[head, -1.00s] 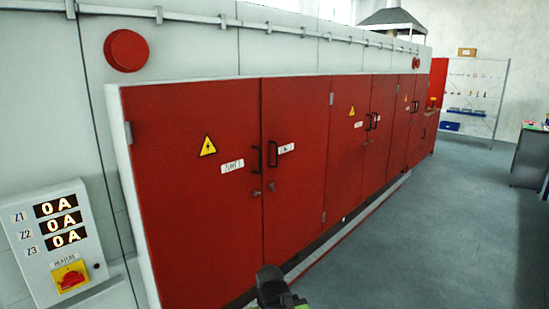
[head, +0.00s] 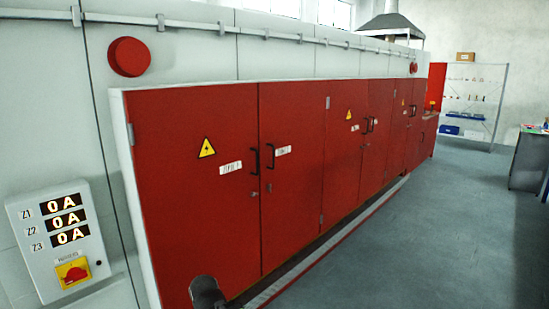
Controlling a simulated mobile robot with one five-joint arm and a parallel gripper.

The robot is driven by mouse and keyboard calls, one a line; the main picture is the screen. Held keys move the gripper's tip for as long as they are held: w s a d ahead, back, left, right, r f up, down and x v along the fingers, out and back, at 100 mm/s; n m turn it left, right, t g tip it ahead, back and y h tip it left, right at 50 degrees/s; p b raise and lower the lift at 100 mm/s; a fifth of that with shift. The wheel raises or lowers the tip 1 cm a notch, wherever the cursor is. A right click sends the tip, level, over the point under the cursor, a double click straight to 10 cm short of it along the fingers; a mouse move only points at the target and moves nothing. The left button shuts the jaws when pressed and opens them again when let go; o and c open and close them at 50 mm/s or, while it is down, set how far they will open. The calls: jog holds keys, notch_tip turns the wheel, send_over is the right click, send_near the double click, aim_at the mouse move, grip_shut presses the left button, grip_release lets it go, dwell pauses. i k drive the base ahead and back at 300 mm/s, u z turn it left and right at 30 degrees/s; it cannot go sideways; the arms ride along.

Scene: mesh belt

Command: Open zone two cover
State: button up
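The long red cabinet front has several tall doors in pairs, all shut. The nearest pair has a left door (head: 196,190) with a yellow warning triangle and a right door (head: 290,190), with dark handles where they meet. The second pair, probably zone two, has a left door (head: 342,165) and a right door (head: 376,140); its small white labels are too small to read. A dark rounded part of my arm shows at the bottom edge, in front of the nearest left door. My gripper's fingers are not in view.
A grey panel (head: 60,240) at left shows 0 A for Z1, Z2 and Z3 above a red rotary switch (head: 73,272). A low rail (head: 330,240) runs along the cabinet's foot. The grey floor (head: 430,230) to the right is clear. A shelf rack (head: 470,100) and a table (head: 528,160) stand farther back.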

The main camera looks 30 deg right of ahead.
aim_at(292, 115)
jog(key=z, duration=0.05)
jog(key=i, duration=0.95)
jog(key=u, duration=0.05)
